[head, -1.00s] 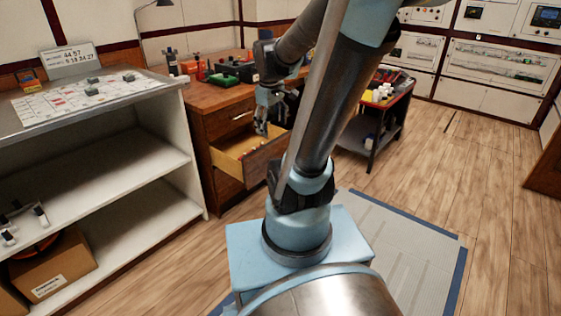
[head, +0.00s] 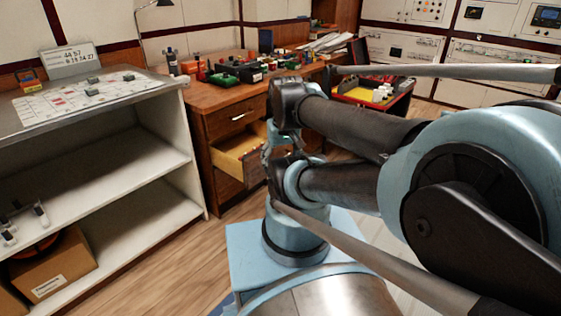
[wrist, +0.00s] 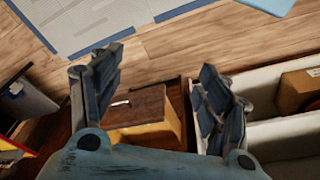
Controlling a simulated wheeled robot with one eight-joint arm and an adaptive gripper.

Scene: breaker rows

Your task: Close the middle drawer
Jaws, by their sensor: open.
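The middle drawer (head: 232,163) of the wooden desk stands pulled out, with its pale yellow inside and side showing in the head view. My arm hides its right part there. In the wrist view, a brown wooden panel with a light handle and yellow wood (wrist: 150,132) show between my fingers. My gripper (wrist: 160,95) is open, its two dark fingers spread wide with nothing held. In the head view my gripper (head: 268,150) is low beside the drawer's front and largely hidden by my arm links. I cannot tell whether it touches the drawer.
The drawer above (head: 232,118) is shut. The desk top (head: 205,92) holds several tools and boxes. Wooden floor lies in front.

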